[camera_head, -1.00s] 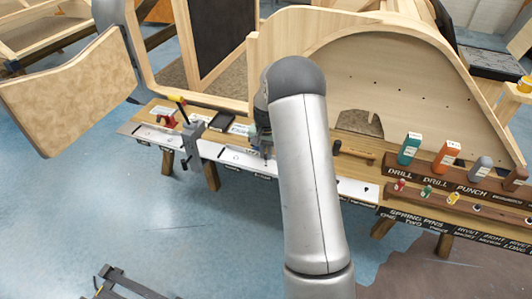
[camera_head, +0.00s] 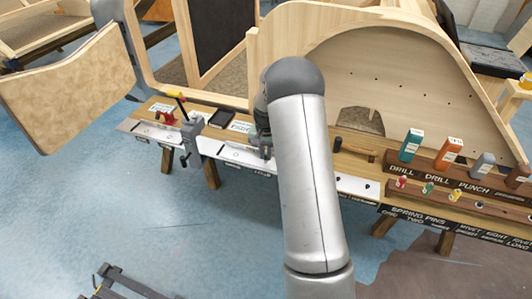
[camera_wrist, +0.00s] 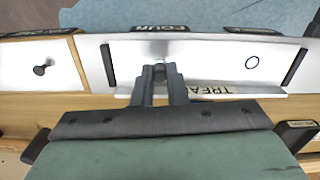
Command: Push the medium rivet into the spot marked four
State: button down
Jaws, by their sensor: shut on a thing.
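My gripper (camera_wrist: 160,85) is shut on a small grey metal piece, the medium rivet (camera_wrist: 160,69) as far as I can tell. Most of the rivet is hidden between the fingertips. It is over the white panel (camera_wrist: 205,50), in line with the black label FOUR (camera_wrist: 160,29). The fingers hide the spot marked four, so I cannot tell whether the rivet is in it. In the head view my gripper (camera_head: 264,152) is low over the white front strip, partly hidden by my arm.
A dark-headed pin (camera_wrist: 43,69) stands on the left panel. Drill and punch blocks (camera_head: 445,157) stand farther right.

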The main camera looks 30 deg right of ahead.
aim_at(266, 159)
jog(key=shift+f+b, duration=0.45)
jog(key=shift+f, duration=0.3)
jog(key=c, duration=1.4)
grip_release()
jog(key=shift+o, duration=0.2)
notch_tip(266, 159, up, 18)
jog(key=shift+f, duration=0.25)
